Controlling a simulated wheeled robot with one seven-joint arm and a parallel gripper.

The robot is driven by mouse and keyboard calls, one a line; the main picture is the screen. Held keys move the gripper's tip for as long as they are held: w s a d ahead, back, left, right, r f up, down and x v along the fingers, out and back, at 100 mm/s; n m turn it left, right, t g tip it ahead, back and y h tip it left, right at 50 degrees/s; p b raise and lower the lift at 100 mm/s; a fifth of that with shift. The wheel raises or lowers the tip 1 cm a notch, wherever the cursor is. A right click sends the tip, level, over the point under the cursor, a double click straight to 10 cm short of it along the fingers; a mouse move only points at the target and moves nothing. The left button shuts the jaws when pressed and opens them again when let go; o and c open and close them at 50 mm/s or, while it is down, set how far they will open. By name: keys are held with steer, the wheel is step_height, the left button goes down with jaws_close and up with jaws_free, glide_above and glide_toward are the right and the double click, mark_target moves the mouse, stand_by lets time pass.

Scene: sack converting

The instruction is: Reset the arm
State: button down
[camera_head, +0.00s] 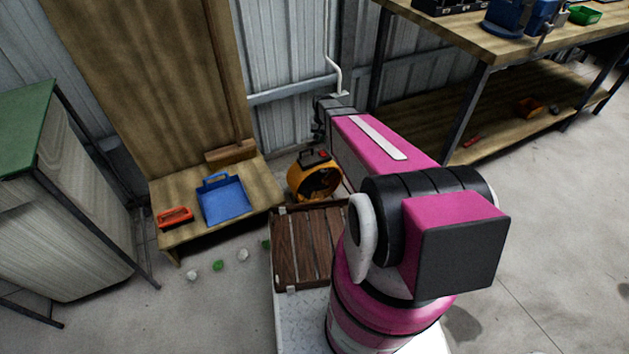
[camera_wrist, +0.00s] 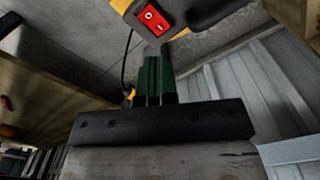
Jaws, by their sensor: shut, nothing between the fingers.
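My arm shows in the head view as a pink and black shape. It reaches away from me toward the metal wall, and its far end is over the area by the orange fan. My gripper (camera_wrist: 153,65) shows in the wrist view as dark green fingers standing side by side on a black bar. The fingers are shut with nothing between them. In the head view the fingers are hard to make out at the far end of the arm.
An orange fan (camera_head: 303,182) stands near the arm's end; its red switch (camera_wrist: 152,18) shows close in the wrist view. A low wooden stand (camera_head: 172,238) holds a blue dustpan (camera_head: 222,198) and an orange-red brush (camera_head: 175,217). A workbench (camera_head: 480,40) stands right. Floor at right is open.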

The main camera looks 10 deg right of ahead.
steer(key=s+r+n, duration=0.1)
steer(key=s+r, duration=0.7)
steer(key=s, duration=0.2)
steer(key=s+r+n, duration=0.1)
steer(key=s+r, duration=0.6)
steer(key=s, duration=0.4)
steer(key=shift+s+r, duration=0.2)
steer(key=shift+r, duration=0.2)
